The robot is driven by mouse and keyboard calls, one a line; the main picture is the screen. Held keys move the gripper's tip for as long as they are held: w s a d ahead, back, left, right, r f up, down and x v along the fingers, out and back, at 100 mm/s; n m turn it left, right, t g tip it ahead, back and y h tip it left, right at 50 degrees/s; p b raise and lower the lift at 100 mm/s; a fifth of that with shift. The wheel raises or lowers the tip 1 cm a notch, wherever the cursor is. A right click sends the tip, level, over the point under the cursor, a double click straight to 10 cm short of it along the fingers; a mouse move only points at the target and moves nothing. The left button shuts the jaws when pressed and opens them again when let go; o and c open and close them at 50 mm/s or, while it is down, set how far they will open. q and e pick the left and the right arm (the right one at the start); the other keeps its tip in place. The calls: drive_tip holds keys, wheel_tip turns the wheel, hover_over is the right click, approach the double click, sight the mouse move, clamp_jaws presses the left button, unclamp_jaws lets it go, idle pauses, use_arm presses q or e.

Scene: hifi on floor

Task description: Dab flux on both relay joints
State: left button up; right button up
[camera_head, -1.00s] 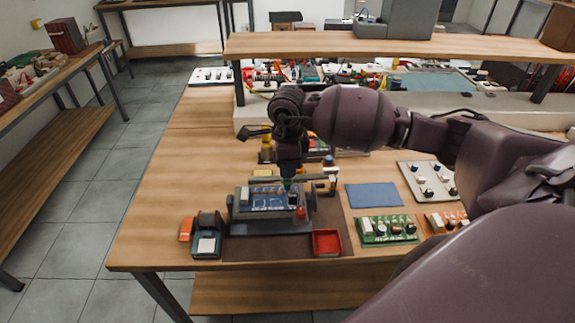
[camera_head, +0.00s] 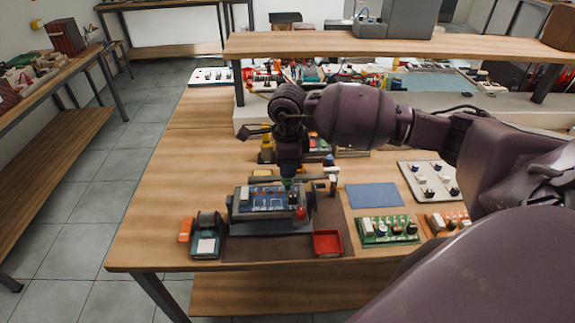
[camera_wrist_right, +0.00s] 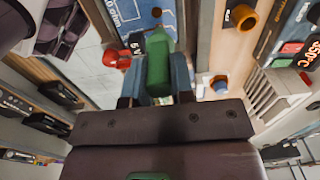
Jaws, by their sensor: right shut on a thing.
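My right gripper (camera_head: 288,174) points down above the blue circuit board (camera_head: 262,193), which sits in a grey holder (camera_head: 270,221). It is shut on a green flux pen (camera_wrist_right: 158,66), gripped between the two fingers in the right wrist view. The pen's lower end (camera_head: 287,183) is over the board's back right part. I cannot tell whether its tip touches the board. The relay joints are too small to make out. In the wrist view the blue board (camera_wrist_right: 160,18) lies beyond the pen. My left gripper is not in view.
A red tray (camera_head: 327,243) stands at the front right of the holder, and a dark device (camera_head: 206,236) at its left. A blue pad (camera_head: 373,196) and a green board (camera_head: 387,231) lie to the right. The table's left side is clear. A shelf (camera_head: 400,50) crosses behind.

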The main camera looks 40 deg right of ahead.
drive_tip(key=shift+f, duration=0.1)
idle(0.3)
drive_tip(key=shift+f+b, duration=0.3)
idle(0.4)
idle(0.9)
drive_tip(key=shift+f, duration=0.1)
idle(0.6)
drive_tip(key=shift+r, duration=0.65)
drive_tip(key=shift+r+p, duration=0.95)
drive_tip(key=shift+r, duration=0.75)
drive_tip(key=shift+f, duration=0.2)
